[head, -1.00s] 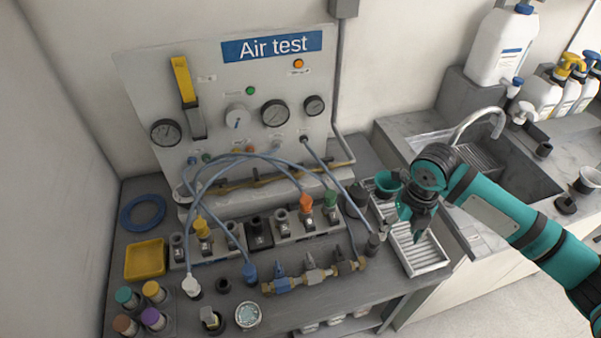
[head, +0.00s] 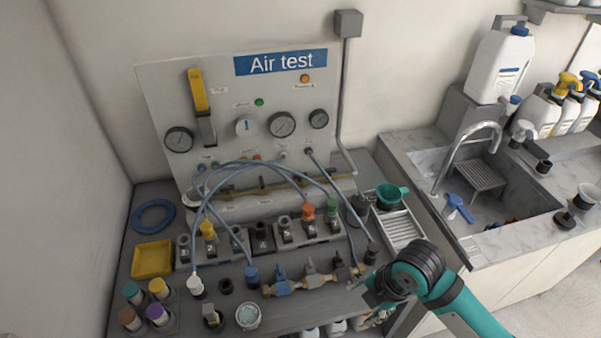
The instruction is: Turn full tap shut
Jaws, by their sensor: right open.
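A brass manifold (head: 318,281) lies along the front of the bench. It carries several small taps: a blue-bodied one (head: 281,279) at its left, a grey one (head: 311,269) in the middle and a dark one (head: 343,268) at its right. I cannot read which is the full tap; the handles look upright. My right gripper (head: 360,287) is open, close to the right end of the manifold, with its wrist to the right. The gap between fingers and brass is too small to judge. My left gripper is out of view.
Blue hoses (head: 325,180) arch from the Air test panel (head: 222,97) over the bench. A fitting block (head: 305,237) stands behind the manifold. A ribbed tray (head: 402,229) with a green cup (head: 390,194) lies to the right, before the sink (head: 510,205).

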